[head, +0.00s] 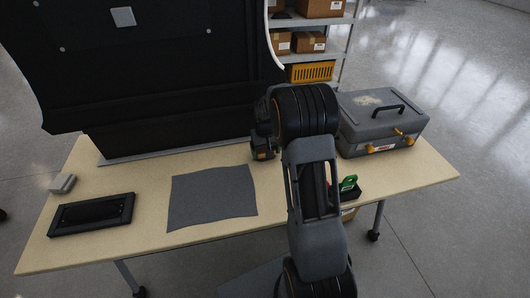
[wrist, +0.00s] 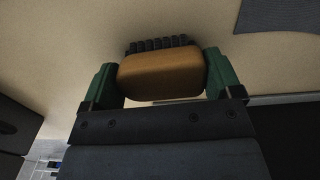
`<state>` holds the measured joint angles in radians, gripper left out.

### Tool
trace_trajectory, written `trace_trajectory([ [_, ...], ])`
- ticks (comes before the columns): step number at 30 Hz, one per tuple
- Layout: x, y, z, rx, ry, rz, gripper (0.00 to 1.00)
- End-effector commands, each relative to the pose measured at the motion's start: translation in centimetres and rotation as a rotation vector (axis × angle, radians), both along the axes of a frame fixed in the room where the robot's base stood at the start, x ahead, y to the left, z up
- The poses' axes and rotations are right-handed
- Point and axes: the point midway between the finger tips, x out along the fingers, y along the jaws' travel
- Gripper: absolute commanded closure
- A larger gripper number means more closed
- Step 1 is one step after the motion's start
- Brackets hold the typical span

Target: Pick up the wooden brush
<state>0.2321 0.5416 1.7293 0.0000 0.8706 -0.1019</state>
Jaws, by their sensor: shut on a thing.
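The wooden brush (wrist: 161,74) shows in the wrist view, with a brown wooden body and a row of dark bristles along its far side. My gripper (wrist: 163,80) has its two green fingers on either side of the wooden body and is shut on it. The tan tabletop lies behind the brush; I cannot tell whether the brush touches it. In the head view my arm hides the brush and the gripper's fingers.
A large black panel (head: 160,60) stands at the back. A shelf (head: 318,58) is behind.

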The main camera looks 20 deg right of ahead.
Motion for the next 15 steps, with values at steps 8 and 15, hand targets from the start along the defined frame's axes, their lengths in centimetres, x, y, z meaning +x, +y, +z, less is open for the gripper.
trace_trajectory([
  [8, 0.0, 0.0, 1.3, 0.0, -0.002, 0.0, 0.4],
  [15, -0.9, -1.3, 5.1, -0.002, -0.004, -0.005, 0.4],
])
